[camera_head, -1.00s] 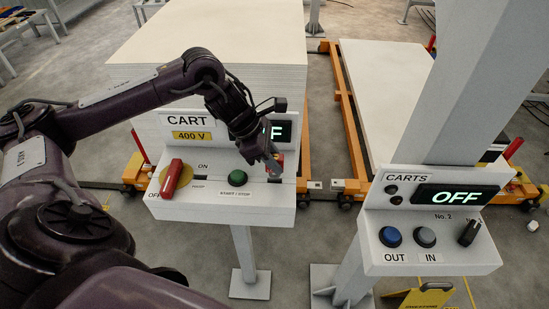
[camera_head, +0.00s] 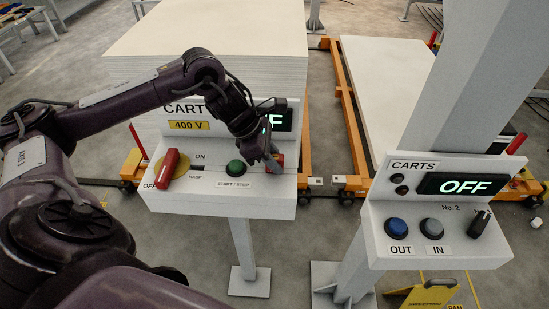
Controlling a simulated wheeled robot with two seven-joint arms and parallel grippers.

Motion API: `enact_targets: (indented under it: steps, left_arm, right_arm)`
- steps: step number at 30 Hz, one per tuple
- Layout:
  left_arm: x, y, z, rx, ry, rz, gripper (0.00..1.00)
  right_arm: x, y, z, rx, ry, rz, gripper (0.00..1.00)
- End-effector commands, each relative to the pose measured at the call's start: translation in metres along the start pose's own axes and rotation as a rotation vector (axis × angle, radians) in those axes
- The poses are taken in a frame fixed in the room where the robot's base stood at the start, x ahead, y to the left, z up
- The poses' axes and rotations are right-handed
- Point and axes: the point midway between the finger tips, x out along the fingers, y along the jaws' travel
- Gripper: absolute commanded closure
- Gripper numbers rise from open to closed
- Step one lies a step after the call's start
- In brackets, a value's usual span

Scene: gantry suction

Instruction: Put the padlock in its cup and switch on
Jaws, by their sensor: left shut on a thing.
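My left gripper (camera_head: 272,163) is at the right end of the CART control box (camera_head: 215,200), just right of the green START / STOP button (camera_head: 235,167). It is shut on a small red thing, which looks like the padlock (camera_head: 280,160); the fingers hide most of it. The padlock's cup cannot be made out behind the gripper. The red switch handle (camera_head: 168,169) sits on a yellow plate at the box's left, between ON and OFF labels. The CART display (camera_head: 279,120) is partly covered by my gripper and shows an F. My right gripper is not in view.
A second box, CARTS (camera_head: 440,215), stands on the right with blue OUT and grey IN buttons, a black knob and a display reading OFF. A thick grey post (camera_head: 470,80) rises behind it. A pale board stack (camera_head: 210,40) stands behind the CART box.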

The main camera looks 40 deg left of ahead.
Motion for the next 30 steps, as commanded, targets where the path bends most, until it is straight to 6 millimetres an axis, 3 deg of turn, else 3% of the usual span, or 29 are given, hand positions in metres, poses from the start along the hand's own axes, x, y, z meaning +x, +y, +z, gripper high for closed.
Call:
enact_targets:
  steps: [1,2,8,18,30]
  left_arm:
    - [0.004,0.0,-0.002,0.0,-0.001,0.001,1.0]
    - [0.003,0.0,-0.001,0.0,-0.001,0.001,0.75]
    - [0.002,0.0,-0.001,0.0,-0.001,0.0,0.51]
    - [-0.004,0.001,-0.001,0.001,0.0,0.001,0.51]
    - [-0.065,0.001,-0.001,0.002,-0.001,0.003,0.51]
  right_arm:
    - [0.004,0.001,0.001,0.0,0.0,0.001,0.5]
    - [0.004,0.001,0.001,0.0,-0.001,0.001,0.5]
    - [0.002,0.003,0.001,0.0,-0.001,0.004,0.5]
    - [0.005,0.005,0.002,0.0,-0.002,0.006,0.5]
    - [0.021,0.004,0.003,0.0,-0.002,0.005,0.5]
